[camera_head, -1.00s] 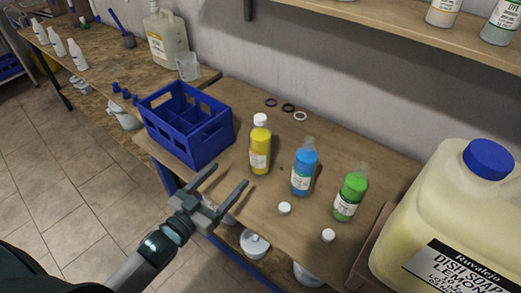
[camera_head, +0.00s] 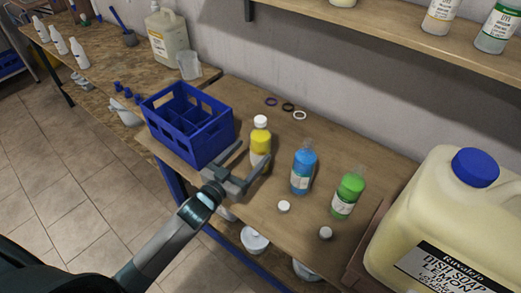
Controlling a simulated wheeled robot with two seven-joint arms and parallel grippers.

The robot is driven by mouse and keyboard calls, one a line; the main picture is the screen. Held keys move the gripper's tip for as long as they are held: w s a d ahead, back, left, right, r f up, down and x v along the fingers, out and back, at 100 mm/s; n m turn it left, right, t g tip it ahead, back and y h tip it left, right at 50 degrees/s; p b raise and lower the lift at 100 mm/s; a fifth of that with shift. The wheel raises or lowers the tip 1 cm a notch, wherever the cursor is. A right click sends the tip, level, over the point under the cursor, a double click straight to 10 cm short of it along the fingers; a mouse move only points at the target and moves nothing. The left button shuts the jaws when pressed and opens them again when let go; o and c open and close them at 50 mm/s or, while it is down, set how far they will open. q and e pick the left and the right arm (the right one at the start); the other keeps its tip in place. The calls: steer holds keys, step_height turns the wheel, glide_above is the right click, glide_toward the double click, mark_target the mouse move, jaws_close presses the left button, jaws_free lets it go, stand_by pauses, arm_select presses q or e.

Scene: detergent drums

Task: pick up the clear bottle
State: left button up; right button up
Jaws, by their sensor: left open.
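A see-through bottle of yellow liquid (camera_head: 261,141) with a white cap stands upright on the wooden bench. A see-through bottle of blue liquid (camera_head: 303,172) and one of green liquid (camera_head: 348,193) stand uncapped to its right. My left gripper (camera_head: 254,151) is open and empty, its fingertips at the yellow bottle. One finger is left of this bottle and the other crosses in front of its lower part, hiding some of the label. I cannot tell whether they touch. My right gripper is not in view.
A blue divided crate (camera_head: 188,142) stands left of the bottles. Two white caps (camera_head: 284,207) (camera_head: 326,233) lie near the front edge. Three rings (camera_head: 288,108) lie behind. A large dish soap jug (camera_head: 450,220) fills the right side. A shelf (camera_head: 400,35) overhangs the back.

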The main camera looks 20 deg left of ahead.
mark_target(254, 150)
arm_select(q)
steer(key=shift+w+d+r+p, duration=0.3)
steer(key=shift+w+r+p, duration=0.05)
steer(key=shift+w+p, duration=0.15)
steer(key=x, duration=0.1)
steer(key=p+x, duration=0.1)
steer(key=x, duration=0.1)
steer(key=shift+d+r, duration=0.2)
steer(key=shift+d, duration=0.05)
steer(key=shift+w+d+f+p, duration=0.15)
steer(key=shift+w+p, duration=0.2)
steer(key=shift+w, duration=0.05)
steer(key=shift+c, duration=1.2)
steer(key=c, duration=1.3)
steer(key=shift+c, duration=0.2)
